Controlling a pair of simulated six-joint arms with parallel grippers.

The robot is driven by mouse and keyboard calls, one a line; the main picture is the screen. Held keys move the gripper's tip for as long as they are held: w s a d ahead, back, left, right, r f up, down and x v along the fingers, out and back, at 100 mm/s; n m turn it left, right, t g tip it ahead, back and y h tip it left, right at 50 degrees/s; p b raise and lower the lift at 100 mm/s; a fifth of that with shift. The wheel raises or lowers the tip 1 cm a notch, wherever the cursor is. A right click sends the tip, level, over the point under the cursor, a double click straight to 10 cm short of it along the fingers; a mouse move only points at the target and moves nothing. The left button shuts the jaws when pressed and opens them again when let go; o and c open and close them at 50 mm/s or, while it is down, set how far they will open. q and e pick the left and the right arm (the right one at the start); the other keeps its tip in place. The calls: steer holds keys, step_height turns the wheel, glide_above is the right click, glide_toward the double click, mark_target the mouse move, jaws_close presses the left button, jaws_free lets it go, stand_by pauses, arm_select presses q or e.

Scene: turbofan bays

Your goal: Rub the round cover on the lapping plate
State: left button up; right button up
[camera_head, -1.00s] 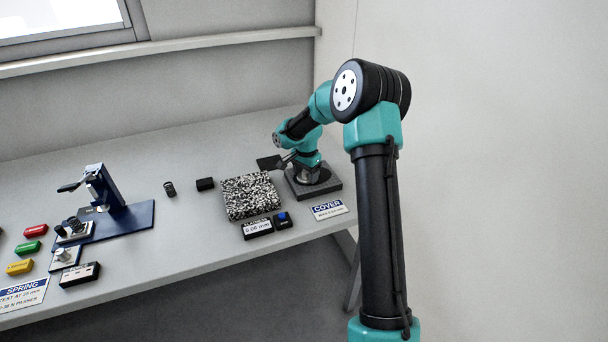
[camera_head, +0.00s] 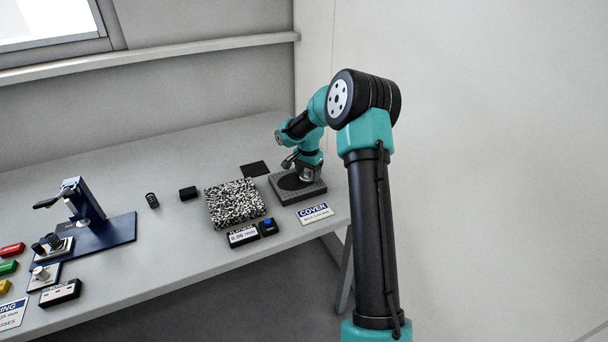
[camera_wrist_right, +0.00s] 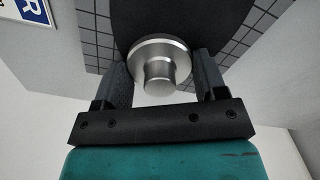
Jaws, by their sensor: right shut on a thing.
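The lapping plate (camera_head: 284,194) is a dark grey, grid-scored square block near the right end of the bench. A darker round patch (camera_head: 290,182) shows on its top. The round cover (camera_wrist_right: 157,62) is a silver stepped disc with a narrower boss. My right gripper (camera_wrist_right: 160,78) is shut on it, a finger on each side, in the right wrist view. In the head view the right gripper (camera_head: 305,170) is over the back right part of the plate, partly hidden by my arm. The cover appears to be at the plate's surface; exact contact cannot be told. My left gripper is not in view.
A speckled black-and-white block (camera_head: 234,204) stands left of the plate. A readout (camera_head: 243,236), a blue-button box (camera_head: 268,227) and a COVER sign (camera_head: 314,213) lie in front. A flat black square (camera_head: 254,169) lies behind. A blue press (camera_head: 85,210) stands further left.

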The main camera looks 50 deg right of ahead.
steer(key=shift+r, duration=4.1)
steer(key=shift+a, duration=0.1)
